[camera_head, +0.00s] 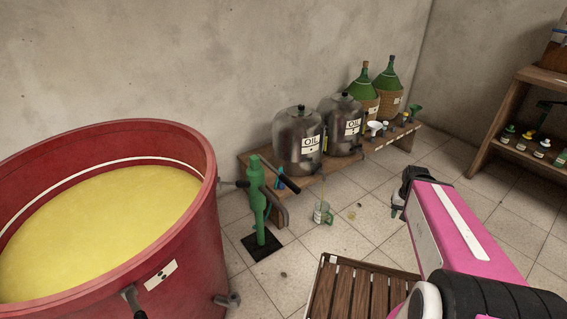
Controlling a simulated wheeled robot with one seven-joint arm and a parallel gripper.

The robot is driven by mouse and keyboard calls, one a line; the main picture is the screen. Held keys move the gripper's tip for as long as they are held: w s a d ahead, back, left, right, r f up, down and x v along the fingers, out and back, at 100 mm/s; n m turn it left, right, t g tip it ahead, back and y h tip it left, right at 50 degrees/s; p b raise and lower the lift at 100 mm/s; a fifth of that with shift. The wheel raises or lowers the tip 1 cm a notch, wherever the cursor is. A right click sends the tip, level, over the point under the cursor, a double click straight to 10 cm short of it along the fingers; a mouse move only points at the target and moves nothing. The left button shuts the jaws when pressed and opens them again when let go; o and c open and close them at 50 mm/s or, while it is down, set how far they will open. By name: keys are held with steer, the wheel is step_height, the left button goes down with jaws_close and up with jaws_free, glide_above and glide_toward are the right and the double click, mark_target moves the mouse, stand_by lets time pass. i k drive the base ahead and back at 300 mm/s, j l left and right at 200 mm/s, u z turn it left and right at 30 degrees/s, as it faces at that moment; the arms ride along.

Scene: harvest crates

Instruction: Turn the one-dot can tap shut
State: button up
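Two metal cans labelled OIL stand on a low wooden bench against the wall. The left can (290,133) appears to have one dot under its lettering. The right can (343,118) has a mark under its lettering that is too small to read surely. The left can's tap (322,176) shows only as a tiny shape at its lower front, and I cannot tell its handle position. A glass jug (322,213) with yellowish-green colour stands on the floor below it. My gripper (399,199) is right of the jug, apart from both cans; its fingers are too small and dark to read.
A red vat (190,235) of yellow liquid fills the left. A green pump (258,200) stands between it and the bench (380,147). A slatted wooden crate (330,290) is in front. A yellowish spot (355,211) lies on the tiles. A shelf (497,110) stands right.

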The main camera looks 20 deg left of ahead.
mark_target(320, 164)
steer(key=i+j+u, duration=0.2)
steer(key=i+u, duration=0.55)
steer(key=i, duration=0.2)
steer(key=l, duration=0.3)
steer(key=k+l+z, duration=0.1)
steer(key=l, duration=0.2)
